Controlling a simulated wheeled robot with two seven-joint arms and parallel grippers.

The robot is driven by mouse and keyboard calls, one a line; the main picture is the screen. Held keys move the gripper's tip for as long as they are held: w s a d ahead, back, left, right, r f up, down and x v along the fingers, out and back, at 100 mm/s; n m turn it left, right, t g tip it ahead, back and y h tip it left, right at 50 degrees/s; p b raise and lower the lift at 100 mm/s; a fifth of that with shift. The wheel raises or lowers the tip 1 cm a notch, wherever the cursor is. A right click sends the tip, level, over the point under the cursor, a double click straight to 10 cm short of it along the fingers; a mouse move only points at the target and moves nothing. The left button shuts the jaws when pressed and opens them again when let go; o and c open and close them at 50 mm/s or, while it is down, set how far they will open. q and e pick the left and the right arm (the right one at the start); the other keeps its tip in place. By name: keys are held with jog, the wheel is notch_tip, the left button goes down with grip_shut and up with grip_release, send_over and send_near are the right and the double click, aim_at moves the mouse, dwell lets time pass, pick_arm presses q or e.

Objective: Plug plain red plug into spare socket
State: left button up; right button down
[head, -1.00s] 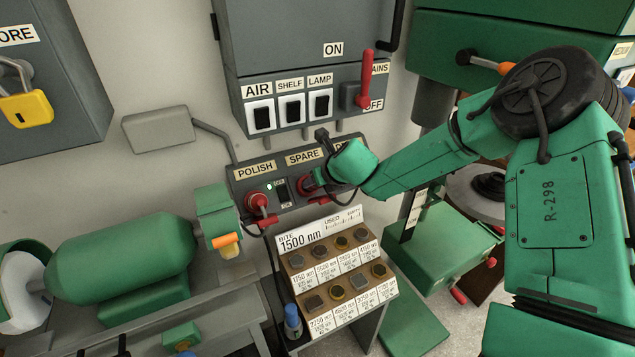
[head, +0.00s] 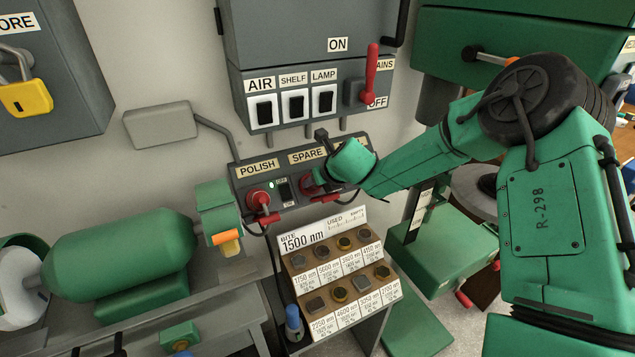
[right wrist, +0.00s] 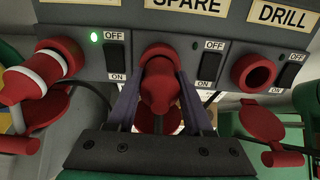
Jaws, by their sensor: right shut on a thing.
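The plain red plug (right wrist: 160,88) is between the fingers of my right gripper (right wrist: 158,100), which is shut on it. It lines up with the red ring of the spare socket (right wrist: 158,50), under the SPARE label. The plug covers most of that socket, so I cannot tell how deep it sits. In the head view my right gripper (head: 320,178) is at the socket panel (head: 285,210), and its wrist hides the plug. My left gripper is not in view.
A white-banded red plug (right wrist: 35,78) sits in the polish socket, its green light lit. The drill socket (right wrist: 254,72) on the right is empty, its red cap (right wrist: 262,122) hanging open. A labelled rack (head: 340,270) stands below the panel. A green polisher (head: 120,255) is at left.

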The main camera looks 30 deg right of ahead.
jog(key=shift+w+f, duration=0.15)
jog(key=shift+c, duration=1.1)
grip_release()
jog(key=shift+s+r, duration=0.2)
jog(key=shift+r, duration=0.1)
jog(key=p+v, duration=0.4)
jog(key=v, duration=1)
jog(key=shift+f, duration=0.1)
